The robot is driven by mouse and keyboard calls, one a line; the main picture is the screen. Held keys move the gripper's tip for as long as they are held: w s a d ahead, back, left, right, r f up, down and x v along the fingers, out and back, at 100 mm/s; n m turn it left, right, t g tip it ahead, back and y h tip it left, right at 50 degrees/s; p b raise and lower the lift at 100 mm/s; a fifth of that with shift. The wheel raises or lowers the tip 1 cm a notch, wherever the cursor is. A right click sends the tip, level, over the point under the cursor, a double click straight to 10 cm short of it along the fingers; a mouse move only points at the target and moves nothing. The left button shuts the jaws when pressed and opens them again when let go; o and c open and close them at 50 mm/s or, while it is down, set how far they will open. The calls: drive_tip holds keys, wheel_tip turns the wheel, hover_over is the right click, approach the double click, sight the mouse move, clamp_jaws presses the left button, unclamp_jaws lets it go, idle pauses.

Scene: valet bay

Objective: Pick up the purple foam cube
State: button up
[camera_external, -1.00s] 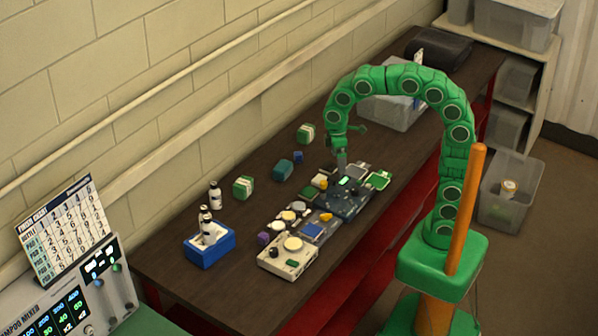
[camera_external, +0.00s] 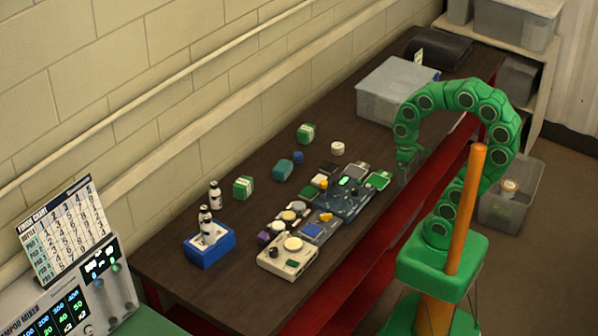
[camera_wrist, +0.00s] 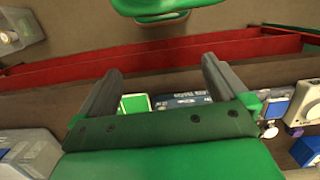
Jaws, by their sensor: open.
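The purple foam cube (camera_external: 263,238) is small and sits on the dark bench, at the left end of the row of devices, beside the cream box with a round pale knob (camera_external: 288,257). My gripper (camera_external: 404,178) hangs near the bench's front edge, to the right of the devices and well apart from the cube. In the wrist view my gripper (camera_wrist: 158,78) has its two grey fingers spread, with nothing between them.
A blue holder (camera_external: 209,247) with bottles stands at the left. A grey bin (camera_external: 390,95) is at the back. Red framing (camera_wrist: 160,52) runs under the bench edge.

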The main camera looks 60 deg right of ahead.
drive_tip(key=shift+s+d+f, duration=0.15)
drive_tip(key=shift+s+f, duration=0.05)
drive_tip(key=shift+s, duration=0.35)
drive_tip(key=c, duration=1)
drive_tip(key=shift+o, duration=0.2)
